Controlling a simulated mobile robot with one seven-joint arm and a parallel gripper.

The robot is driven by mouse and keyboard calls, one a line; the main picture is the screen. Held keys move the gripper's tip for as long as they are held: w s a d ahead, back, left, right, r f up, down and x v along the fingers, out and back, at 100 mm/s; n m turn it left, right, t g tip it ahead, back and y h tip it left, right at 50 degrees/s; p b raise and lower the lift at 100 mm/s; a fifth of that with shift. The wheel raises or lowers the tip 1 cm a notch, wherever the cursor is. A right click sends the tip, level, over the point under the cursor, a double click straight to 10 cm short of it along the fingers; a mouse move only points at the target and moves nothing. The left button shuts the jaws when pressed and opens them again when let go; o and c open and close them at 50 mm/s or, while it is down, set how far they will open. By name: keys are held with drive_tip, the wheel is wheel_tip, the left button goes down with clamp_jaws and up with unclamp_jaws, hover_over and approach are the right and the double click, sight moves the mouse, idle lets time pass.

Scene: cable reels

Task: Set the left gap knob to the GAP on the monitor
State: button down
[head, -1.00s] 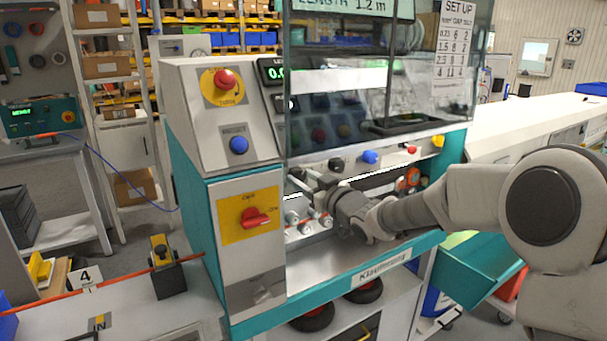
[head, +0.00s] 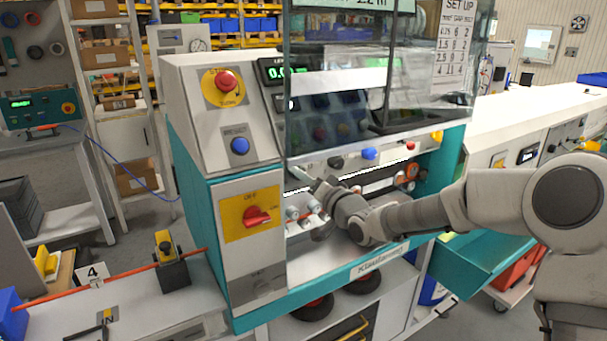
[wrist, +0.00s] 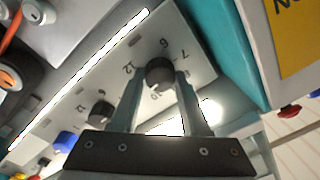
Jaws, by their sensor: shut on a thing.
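In the wrist view, my gripper (wrist: 160,76) has its two fingers on either side of a round black knob (wrist: 159,72) on a pale panel and is shut on it. Printed dial numbers, among them 12 and 6, ring the knob; its pointer setting cannot be read. A second black knob (wrist: 100,112) sits apart on the same panel. In the head view, my gripper (head: 298,174) reaches behind the glass to the panel's left end; the held knob is hidden there. The monitor (head: 345,5) is cut off at the top edge, and no GAP value is legible.
A blue knob (head: 370,154) and a red knob (head: 410,146) lie further right on the panel. The glass guard (head: 340,90) hangs above my wrist. Rollers (head: 300,215) sit just below it. A SET UP sheet (head: 455,45) with small figures hangs at right.

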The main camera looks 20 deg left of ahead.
drive_tip(key=shift+r+m, duration=0.1)
drive_tip(key=shift+m, duration=0.8)
drive_tip(key=shift+c, duration=1.9)
unclamp_jaws()
drive_tip(key=v, duration=1.7)
drive_tip(key=shift+s, duration=0.2)
drive_tip(key=shift+w+d, duration=0.1)
